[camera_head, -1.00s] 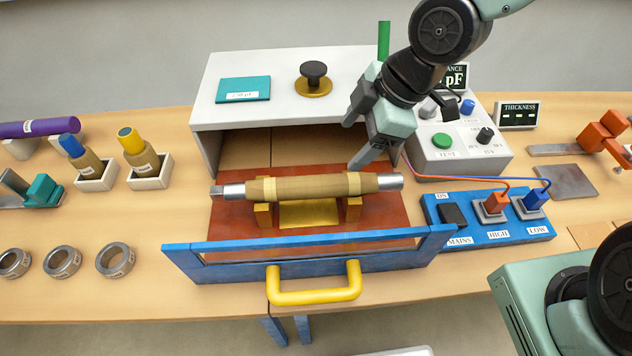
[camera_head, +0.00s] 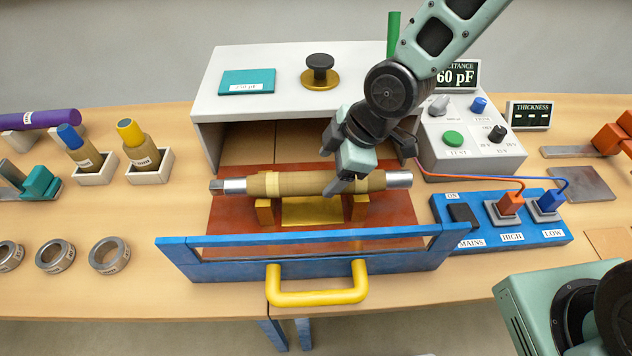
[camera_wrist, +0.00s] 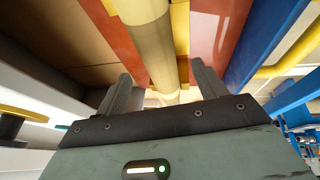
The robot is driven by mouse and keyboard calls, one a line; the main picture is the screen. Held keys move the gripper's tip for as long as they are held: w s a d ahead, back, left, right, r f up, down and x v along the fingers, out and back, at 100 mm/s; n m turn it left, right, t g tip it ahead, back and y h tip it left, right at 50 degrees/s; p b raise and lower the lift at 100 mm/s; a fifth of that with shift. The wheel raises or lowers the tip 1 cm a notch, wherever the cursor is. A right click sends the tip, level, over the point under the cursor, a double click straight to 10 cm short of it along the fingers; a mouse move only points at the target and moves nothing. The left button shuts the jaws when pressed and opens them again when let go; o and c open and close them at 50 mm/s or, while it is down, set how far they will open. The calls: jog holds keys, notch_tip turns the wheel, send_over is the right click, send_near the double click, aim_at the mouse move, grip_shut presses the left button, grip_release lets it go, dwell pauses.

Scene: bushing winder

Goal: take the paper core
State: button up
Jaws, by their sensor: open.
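The paper core (camera_head: 290,184) is a tan wrapped roll with pale bands and silver metal ends. It rests level on two yellow supports (camera_head: 265,212) over a red-brown base (camera_head: 228,222). My gripper (camera_head: 345,172) is above the core's right part in the head view, pointing down. In the wrist view, my gripper (camera_wrist: 160,92) is open, with one finger on each side of the core (camera_wrist: 155,45). The core lies between the fingers or just beyond them; contact cannot be told. The gripper hides part of the core in the head view.
A blue frame with a yellow handle (camera_head: 317,298) stands in front of the core. A white housing (camera_head: 262,62) rises behind it. The blue switch panel (camera_head: 545,225) with orange and blue cables is to the right. Steel rings (camera_head: 55,257) and small bushings (camera_head: 145,150) are left.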

aim_at(319, 176)
jog(key=shift+p+x, duration=0.6)
jog(key=shift+x, duration=2)
jog(key=shift+w+a+r, duration=0.1)
jog(key=shift+a+r, duration=0.1)
grip_shut()
